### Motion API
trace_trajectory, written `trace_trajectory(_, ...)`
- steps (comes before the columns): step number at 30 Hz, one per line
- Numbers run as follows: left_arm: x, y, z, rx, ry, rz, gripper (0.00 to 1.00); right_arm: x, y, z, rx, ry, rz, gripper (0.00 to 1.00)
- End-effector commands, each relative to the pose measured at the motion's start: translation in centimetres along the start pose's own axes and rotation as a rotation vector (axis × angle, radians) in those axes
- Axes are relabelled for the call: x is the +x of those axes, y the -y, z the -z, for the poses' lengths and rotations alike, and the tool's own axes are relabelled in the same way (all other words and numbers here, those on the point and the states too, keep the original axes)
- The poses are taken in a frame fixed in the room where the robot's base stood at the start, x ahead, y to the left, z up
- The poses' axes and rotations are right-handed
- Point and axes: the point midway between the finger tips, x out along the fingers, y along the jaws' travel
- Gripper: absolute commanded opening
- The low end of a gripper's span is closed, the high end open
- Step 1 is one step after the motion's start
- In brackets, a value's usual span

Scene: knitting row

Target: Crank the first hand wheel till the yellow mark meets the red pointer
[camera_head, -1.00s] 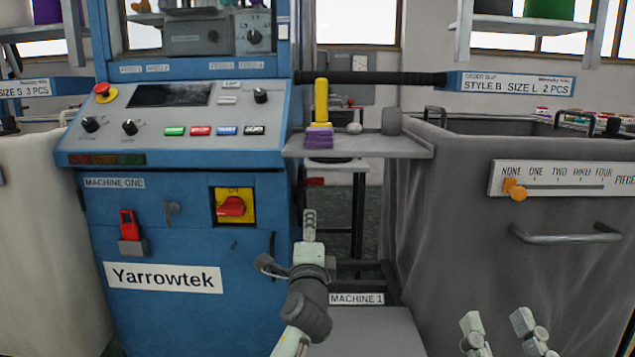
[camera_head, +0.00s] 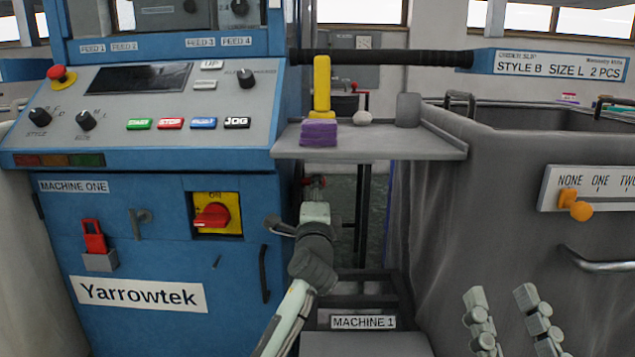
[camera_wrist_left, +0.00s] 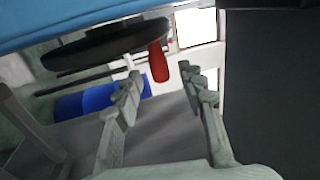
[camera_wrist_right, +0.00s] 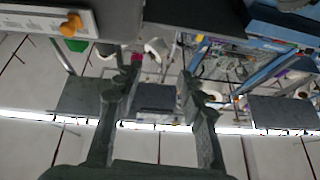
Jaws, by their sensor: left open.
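The hand wheel (camera_wrist_left: 105,43) shows in the left wrist view as a dark disc seen nearly edge-on. Its red handle (camera_wrist_left: 158,62) sticks out from the right side, just beyond my left gripper (camera_wrist_left: 160,85). The left fingers are open, and the handle is not clearly between them. In the head view my left gripper (camera_head: 314,192) reaches past the right side of the blue machine (camera_head: 150,265); its fingers are mostly hidden there. I cannot make out the yellow mark or the red pointer. My right gripper (camera_head: 505,300) is open and empty at the lower right.
A grey bin (camera_head: 440,230) stands to the right. The machine has a red switch on a yellow plate (camera_head: 217,214). A "MACHINE 1" step lies below.

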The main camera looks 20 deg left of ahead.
Motion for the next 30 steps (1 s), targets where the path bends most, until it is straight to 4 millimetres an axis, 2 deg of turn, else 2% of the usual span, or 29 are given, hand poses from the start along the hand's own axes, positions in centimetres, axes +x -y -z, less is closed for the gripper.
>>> trace_trajectory(3, 2.0, -0.1, 0.0, 0.0, 0.001, -0.001, 0.4, 0.0, -0.1, 0.3, -0.002, -0.026, -0.001, 0.39)
trace_trajectory(9, 4.0, -0.1, 0.0, 0.0, 0.0, -0.001, 0.4, -0.1, -0.1, 0.8, -0.003, -0.061, -0.002, 0.39)
trace_trajectory(19, 4.4, -0.1, 0.0, -0.001, 0.0, -0.001, 0.39, -0.1, -0.2, 1.0, -0.004, -0.068, -0.002, 0.39)
trace_trajectory(28, 4.3, -0.1, 0.0, -0.001, 0.0, -0.001, 0.02, -0.1, -0.2, 0.9, -0.004, -0.067, -0.002, 0.39)
trace_trajectory(30, 4.3, -0.1, 0.0, -0.001, 0.0, -0.001, 0.0, -0.1, -0.2, 0.9, -0.004, -0.067, -0.002, 0.39)
